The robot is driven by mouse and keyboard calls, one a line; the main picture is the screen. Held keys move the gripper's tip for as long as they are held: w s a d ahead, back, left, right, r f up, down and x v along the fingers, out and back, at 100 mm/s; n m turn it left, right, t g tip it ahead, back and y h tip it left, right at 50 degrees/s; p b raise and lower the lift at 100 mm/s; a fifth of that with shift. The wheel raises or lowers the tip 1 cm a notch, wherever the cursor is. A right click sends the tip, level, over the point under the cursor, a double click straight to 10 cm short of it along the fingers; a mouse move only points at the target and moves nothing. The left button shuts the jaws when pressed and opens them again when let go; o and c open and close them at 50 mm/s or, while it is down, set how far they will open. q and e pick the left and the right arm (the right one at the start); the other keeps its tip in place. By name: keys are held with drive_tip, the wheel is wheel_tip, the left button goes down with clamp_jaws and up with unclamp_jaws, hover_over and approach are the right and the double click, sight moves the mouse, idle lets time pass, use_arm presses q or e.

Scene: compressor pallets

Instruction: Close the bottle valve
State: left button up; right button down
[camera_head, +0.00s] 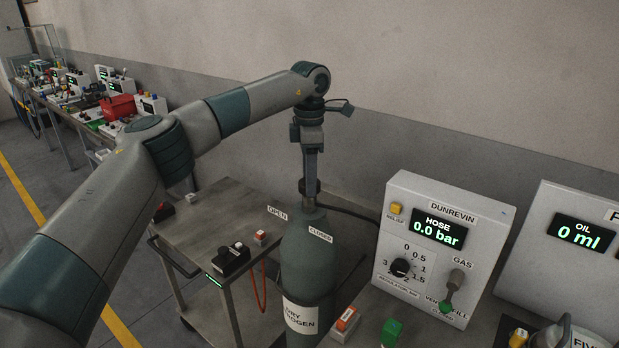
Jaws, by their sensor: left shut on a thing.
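The grey-green gas bottle (309,262) stands upright in the middle of the head view, with a "DRY NITROGEN" label partly cut by other things. Labels "OPEN" (277,213) and "CLOSED" (320,235) sit at its shoulder. My left gripper (310,180) points straight down over the bottle's top and is shut on the bottle valve. The valve itself is mostly hidden by the fingers, so its turn position cannot be told. A dark collar (309,188) shows just below the fingers. My right gripper is not in view.
A Dunrevin panel (440,250) reading 0.0 bar stands right of the bottle. An oil panel (570,255) is further right. A metal cart (205,225) stands left, with a black device (234,258). A dark hose (350,212) runs behind the bottle.

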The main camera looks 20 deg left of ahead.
use_arm(q)
drive_tip(key=shift+r, duration=0.15)
drive_tip(key=o, duration=1)
drive_tip(key=shift+o, duration=0.2)
drive_tip(key=shift+r+b, duration=0.3)
drive_tip(key=shift+r, duration=0.2)
wheel_tip(320, 180, up, 16)
drive_tip(key=b, duration=0.1)
drive_tip(key=shift+b, duration=0.4)
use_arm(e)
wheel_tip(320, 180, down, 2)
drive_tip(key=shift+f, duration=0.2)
